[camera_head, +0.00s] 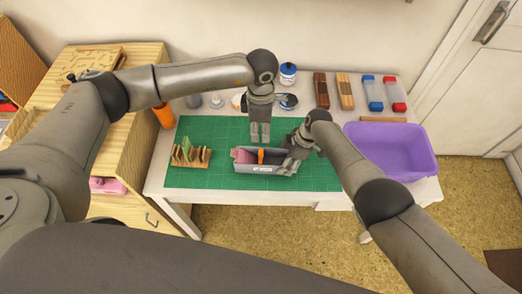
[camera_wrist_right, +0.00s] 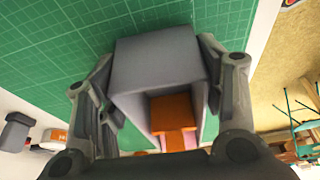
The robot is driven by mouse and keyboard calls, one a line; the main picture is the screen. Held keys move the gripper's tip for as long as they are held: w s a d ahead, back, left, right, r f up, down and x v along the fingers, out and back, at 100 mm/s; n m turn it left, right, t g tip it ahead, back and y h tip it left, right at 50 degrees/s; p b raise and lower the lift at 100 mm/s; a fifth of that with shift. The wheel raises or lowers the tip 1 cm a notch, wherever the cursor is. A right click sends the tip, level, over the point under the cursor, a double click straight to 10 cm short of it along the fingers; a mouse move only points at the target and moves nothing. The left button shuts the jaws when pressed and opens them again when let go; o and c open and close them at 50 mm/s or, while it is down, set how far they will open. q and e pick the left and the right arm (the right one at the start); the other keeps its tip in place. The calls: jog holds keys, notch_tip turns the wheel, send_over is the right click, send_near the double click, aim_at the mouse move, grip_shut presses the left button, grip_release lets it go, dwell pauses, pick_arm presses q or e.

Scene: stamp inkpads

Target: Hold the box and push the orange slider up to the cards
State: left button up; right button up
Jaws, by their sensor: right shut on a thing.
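The grey box (camera_head: 262,169) sits on the green mat, pink cards (camera_head: 244,156) at its left end. The orange slider (camera_head: 261,156) stands upright inside, near the middle; it also shows in the right wrist view (camera_wrist_right: 172,113). A gap between slider and cards cannot be judged clearly. My right gripper (camera_head: 289,160) is shut on the box's right end, one finger on each long side, as the right wrist view (camera_wrist_right: 160,72) shows. My left gripper (camera_head: 260,141) points down with its fingers together and empty, just behind the slider in the head view, seemingly not touching it.
A wooden rack (camera_head: 191,158) with cards stands left on the green mat (camera_head: 218,128). A purple bin (camera_head: 392,152) is at the right. Inkpads, stamps and jars line the table's back edge. The mat between rack and box is clear.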

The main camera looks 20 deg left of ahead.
aim_at(261, 151)
pick_arm(q)
notch_tip(261, 151, down, 12)
jog(key=shift+r, duration=0.1)
dwell(0.5)
grip_shut()
